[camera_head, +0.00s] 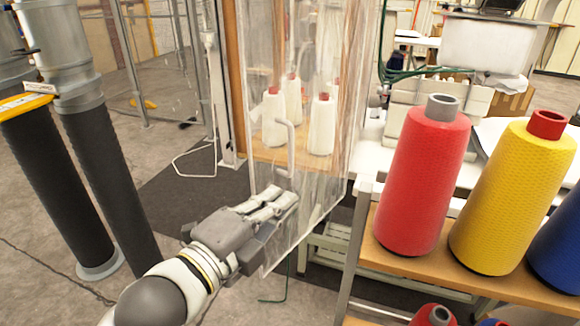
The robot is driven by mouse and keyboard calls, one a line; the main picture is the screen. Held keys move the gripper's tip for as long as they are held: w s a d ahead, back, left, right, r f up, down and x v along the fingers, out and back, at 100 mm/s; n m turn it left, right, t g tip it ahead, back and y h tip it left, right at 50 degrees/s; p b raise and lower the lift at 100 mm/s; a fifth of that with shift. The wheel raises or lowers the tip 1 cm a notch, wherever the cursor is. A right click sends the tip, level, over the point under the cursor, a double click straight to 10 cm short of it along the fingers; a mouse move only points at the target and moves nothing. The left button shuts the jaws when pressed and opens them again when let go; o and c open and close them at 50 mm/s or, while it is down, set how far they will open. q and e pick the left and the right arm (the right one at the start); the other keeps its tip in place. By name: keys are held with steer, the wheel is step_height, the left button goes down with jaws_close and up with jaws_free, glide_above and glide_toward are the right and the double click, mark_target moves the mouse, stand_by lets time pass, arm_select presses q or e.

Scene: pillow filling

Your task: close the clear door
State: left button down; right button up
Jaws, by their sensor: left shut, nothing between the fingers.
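The clear door (325,198) is a see-through upright panel in the middle of the head view. It stands swung out at an angle in front of a wooden-framed cabinet. A pale bent handle (290,148) is on the panel. My left gripper (290,197) is shut and empty at the lower part of the door, below the handle. Its fingers overlap the panel in the picture; I cannot tell whether they touch it. White thread cones (322,125) with red tops show through the door. My right gripper is not in view.
A shelf (388,254) at the right holds a red thread cone (424,180), a yellow one (510,195) and a blue one (562,245), close to the door's right side. Dark ribbed pipes (60,190) stand at the left. Open floor lies between the pipes and the door.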

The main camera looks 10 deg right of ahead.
arm_select(q)
steer(key=w+d+p, duration=0.4)
steer(key=w+d, duration=0.2)
steer(key=w, duration=0.3)
steer(key=shift+w+r, duration=0.2)
steer(key=shift+w, duration=0.1)
steer(key=shift+w+a+m+h, duration=0.1)
steer(key=shift+m+h, duration=0.2)
